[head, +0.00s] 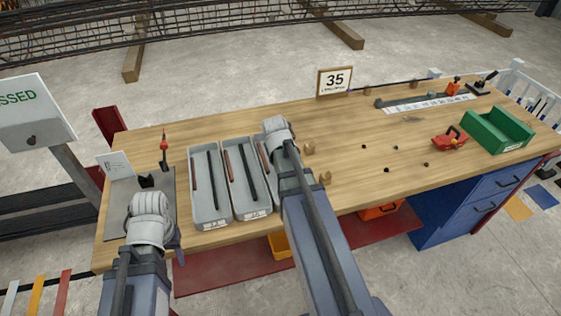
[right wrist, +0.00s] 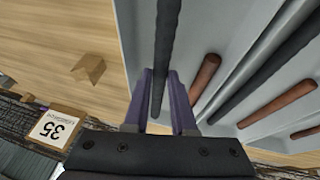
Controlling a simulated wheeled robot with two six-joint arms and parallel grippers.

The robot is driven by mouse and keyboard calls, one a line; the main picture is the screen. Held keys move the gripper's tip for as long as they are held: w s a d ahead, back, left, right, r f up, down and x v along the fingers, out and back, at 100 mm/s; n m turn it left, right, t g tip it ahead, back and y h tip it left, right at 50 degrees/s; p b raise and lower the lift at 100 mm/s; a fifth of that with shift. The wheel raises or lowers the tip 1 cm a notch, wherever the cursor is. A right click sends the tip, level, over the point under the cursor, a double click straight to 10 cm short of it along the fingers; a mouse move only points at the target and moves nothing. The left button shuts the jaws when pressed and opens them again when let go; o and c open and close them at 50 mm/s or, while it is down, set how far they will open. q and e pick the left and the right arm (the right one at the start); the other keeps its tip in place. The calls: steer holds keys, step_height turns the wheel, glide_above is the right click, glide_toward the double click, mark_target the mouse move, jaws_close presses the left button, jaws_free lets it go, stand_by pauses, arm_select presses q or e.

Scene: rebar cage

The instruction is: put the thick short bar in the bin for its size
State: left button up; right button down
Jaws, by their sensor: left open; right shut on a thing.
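Three long grey bins stand side by side: a left one (head: 196,213), a middle one (head: 237,207) and a right one partly hidden by my right arm. The left and middle bins each hold a reddish bar and a dark bar. In the right wrist view, my right gripper (right wrist: 165,105) is shut on a thick dark bar (right wrist: 166,45), over the right bin (right wrist: 133,35). A reddish bar (right wrist: 206,76) lies in that bin beside it. The held bar's far end is out of frame. My left gripper (head: 165,235) is open, low by the grey mat, its fingers mostly hidden.
A "35" sign (head: 335,81), a green box (head: 497,132) and a red tool (head: 450,141) are further right. The table's middle is mostly clear.

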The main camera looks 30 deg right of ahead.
steer(key=shift+f+b, duration=0.4)
steer(key=shift+b, duration=0.05)
steer(key=shift+f, duration=0.15)
steer(key=c, duration=0.7)
jaws_free()
steer(key=shift+c, duration=0.2)
